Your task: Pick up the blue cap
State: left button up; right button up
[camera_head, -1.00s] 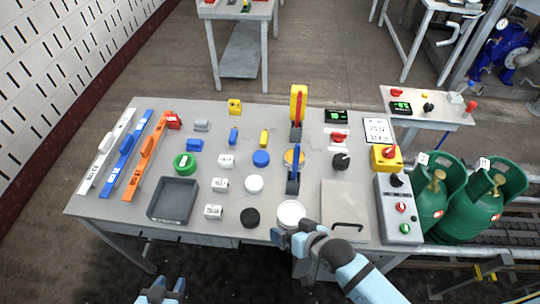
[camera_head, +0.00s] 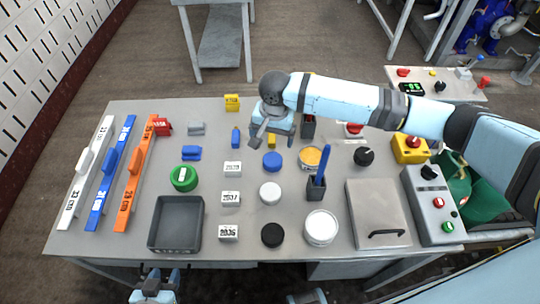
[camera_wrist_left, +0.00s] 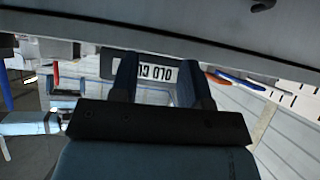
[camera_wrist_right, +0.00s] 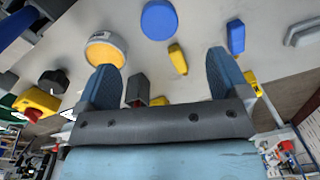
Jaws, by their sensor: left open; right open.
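The blue cap (camera_head: 272,161) lies on the grey table, right of centre among other small round caps. It also shows at the top of the right wrist view (camera_wrist_right: 158,19), beyond the fingertips. My right gripper (camera_head: 268,138) is open and empty above the table, just behind the blue cap in the head view; its fingers (camera_wrist_right: 162,65) do not touch the cap. My left gripper (camera_head: 161,272) is open and empty at the table's front edge, far from the cap.
A white cap (camera_head: 270,193) and a black cap (camera_head: 272,235) lie in front of the blue cap. An orange-topped can (camera_head: 310,158) and a cup holding a blue item (camera_head: 316,188) stand to its right. A yellow block (camera_wrist_right: 178,59) lies close by.

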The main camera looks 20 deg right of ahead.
jog(key=w, duration=0.1)
send_over(273, 159)
jog(key=shift+m, duration=0.3)
notch_tip(273, 159, down, 8)
jog(key=shift+d+r, duration=0.1)
jog(key=shift+r, duration=0.1)
jog(key=shift+f, duration=2.85)
jog(key=c, duration=1)
jog(key=shift+r, duration=0.1)
